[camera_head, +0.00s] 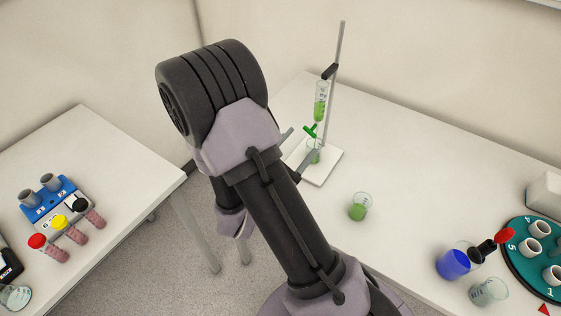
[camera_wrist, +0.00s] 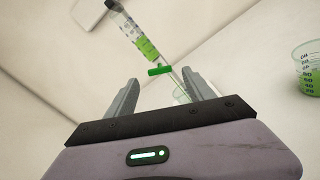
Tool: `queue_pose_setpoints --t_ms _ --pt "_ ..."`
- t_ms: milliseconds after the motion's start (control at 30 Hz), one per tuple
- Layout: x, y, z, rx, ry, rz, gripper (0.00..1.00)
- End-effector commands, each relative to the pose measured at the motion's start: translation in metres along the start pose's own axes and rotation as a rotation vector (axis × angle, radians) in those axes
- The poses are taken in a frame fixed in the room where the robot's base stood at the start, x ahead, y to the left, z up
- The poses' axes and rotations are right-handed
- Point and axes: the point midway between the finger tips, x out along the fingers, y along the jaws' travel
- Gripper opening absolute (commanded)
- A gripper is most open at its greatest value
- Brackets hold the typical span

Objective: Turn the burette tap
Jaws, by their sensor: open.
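The burette (camera_head: 320,100) is a clear tube with green liquid, clamped upright to a metal rod on a white base plate. Its green tap (camera_head: 310,131) sits at the lower end, above a small glass vessel (camera_head: 314,152) on the base. In the wrist view the burette (camera_wrist: 140,38) slants down to the green tap (camera_wrist: 160,70). My gripper (camera_wrist: 164,88) is open and empty, with one finger on each side of the tap in that picture. I cannot tell the exact distance to it. In the head view my arm partly hides the gripper near the stand (camera_head: 295,155).
A beaker of green liquid (camera_head: 359,207) stands right of the stand and also shows in the wrist view (camera_wrist: 308,72). A blue container (camera_head: 453,264), an empty beaker (camera_head: 489,292) and a teal rack (camera_head: 515,262) are further right. A separate left table holds tubes (camera_head: 70,228).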

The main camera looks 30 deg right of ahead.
Motion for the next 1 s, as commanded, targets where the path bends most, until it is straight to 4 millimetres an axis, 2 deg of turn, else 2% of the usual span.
queue_pose_setpoints --t_ms 100,200,300,400,533,1000 --pt "-0.041 0.004 0.001 -0.002 0.005 0.009 0.62" --pt "-0.071 0.003 0.001 -0.001 0.004 0.007 0.62" --pt "-0.093 0.002 0.001 0.000 0.003 0.005 0.62" --pt "-0.107 0.001 0.001 0.000 0.002 0.003 0.62" --pt "-0.113 0.000 0.000 0.001 0.001 0.000 0.62" --pt "-0.113 0.000 0.000 0.001 0.001 0.000 0.62"
